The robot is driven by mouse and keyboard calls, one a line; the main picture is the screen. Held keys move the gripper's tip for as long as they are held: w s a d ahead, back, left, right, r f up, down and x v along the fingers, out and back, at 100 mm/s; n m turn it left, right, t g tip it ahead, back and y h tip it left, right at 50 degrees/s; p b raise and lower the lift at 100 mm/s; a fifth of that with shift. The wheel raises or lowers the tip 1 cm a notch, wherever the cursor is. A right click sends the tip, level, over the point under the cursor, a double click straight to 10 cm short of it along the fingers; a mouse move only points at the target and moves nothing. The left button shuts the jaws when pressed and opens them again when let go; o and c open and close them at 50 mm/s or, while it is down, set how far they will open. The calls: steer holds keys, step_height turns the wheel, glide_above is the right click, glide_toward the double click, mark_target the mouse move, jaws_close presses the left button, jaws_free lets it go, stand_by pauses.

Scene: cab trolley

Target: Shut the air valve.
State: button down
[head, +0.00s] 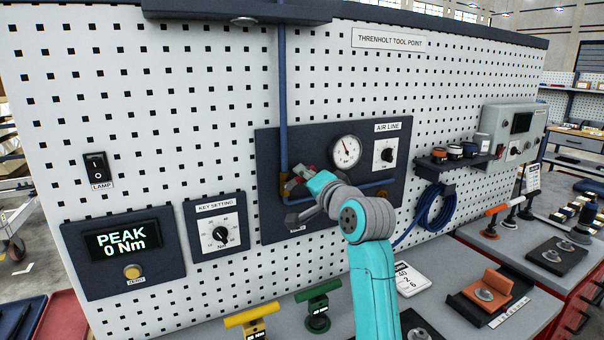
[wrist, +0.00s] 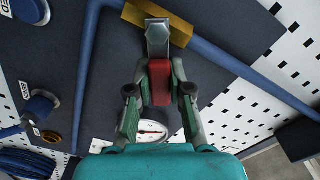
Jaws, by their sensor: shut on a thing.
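The air valve sits on the dark blue panel, where the blue pipe comes down and turns right. In the wrist view its brass body (wrist: 181,30) is at the top, with a metal lever (wrist: 158,40) ending in a red grip (wrist: 160,84). My gripper (wrist: 160,92) is shut on the red grip, one finger on each side. In the head view my gripper (head: 304,182) is at the valve and hides much of it; a bit of the red grip (head: 307,172) shows. The lever slants between the two pipe runs, towards the gauge.
The pressure gauge (head: 346,152) and AIR LINE knob (head: 387,155) are close right of my gripper. The blue pipe (head: 283,90) runs above it. A coiled blue hose (head: 436,207) hangs farther right. Yellow (head: 247,318) and green (head: 318,300) tools stand on the bench below.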

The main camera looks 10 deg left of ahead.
steer(key=m, duration=0.1)
steer(key=f+m, duration=0.1)
steer(key=m, duration=0.1)
steer(key=shift+w+d+f, duration=0.15)
steer(key=shift+d, duration=0.05)
steer(key=shift+f+m, duration=0.25)
steer(key=shift+m, duration=0.5)
steer(key=shift+f+m, duration=0.2)
steer(key=shift+m, duration=0.55)
steer(key=c, duration=1)
jaws_free()
steer(key=shift+f, duration=0.1)
steer(key=shift+c, duration=0.2)
steer(key=v, duration=1.2)
